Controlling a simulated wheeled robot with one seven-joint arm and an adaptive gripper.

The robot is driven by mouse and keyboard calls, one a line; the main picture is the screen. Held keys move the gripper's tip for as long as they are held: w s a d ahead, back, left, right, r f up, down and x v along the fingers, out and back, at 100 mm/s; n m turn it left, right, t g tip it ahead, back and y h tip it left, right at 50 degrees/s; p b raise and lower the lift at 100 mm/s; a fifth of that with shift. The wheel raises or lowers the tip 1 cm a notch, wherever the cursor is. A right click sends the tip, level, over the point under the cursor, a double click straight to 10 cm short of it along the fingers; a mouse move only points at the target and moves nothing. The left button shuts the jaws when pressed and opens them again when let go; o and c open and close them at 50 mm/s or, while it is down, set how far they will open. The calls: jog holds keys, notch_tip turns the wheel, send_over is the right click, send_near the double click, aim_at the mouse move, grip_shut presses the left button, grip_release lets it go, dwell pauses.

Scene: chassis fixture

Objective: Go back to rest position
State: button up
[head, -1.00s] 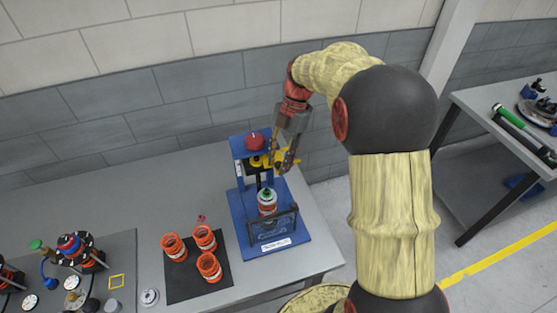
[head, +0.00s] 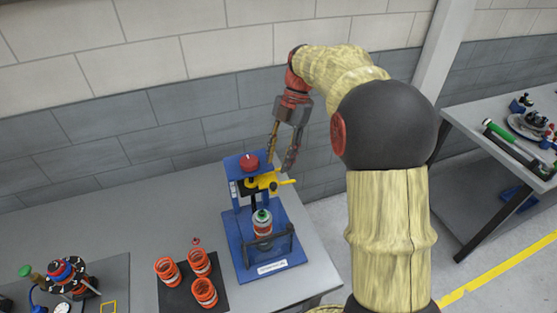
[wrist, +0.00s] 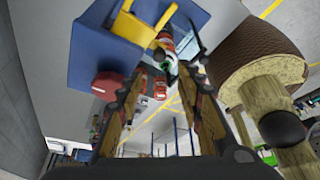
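My gripper (head: 282,162) is open and empty in the head view. It hangs in the air above and just right of the blue press fixture (head: 243,215) on the table. The fixture has a red knob (head: 249,162) on top and a yellow lever (head: 283,184) at its right side. An orange and white cylinder with a green top (head: 263,224) stands inside the fixture. In the wrist view, my gripper's two fingers (wrist: 160,85) are spread apart with nothing held between them. The red knob (wrist: 109,86) and yellow lever (wrist: 140,25) show there too.
A tray with gauges and parts (head: 117,262) lies farther left. A second table (head: 462,115) with tools stands at the right. The wall (head: 180,115) is close behind my gripper.

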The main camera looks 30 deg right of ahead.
dwell(0.3)
jog(key=s+a+m+t+h+b, duration=0.2)
jog(key=s+a+m, duration=0.4)
jog(key=s+m, duration=0.4)
jog(key=s+a+f+m+t+h+b, duration=0.1)
jog(key=s+a+m+t, duration=0.4)
jog(key=s+m, duration=0.6)
jog(key=shift+a+f+m+h+b, duration=0.3)
jog(key=shift+a+m+h+b, duration=0.35)
jog(key=shift+a+b, duration=0.6)
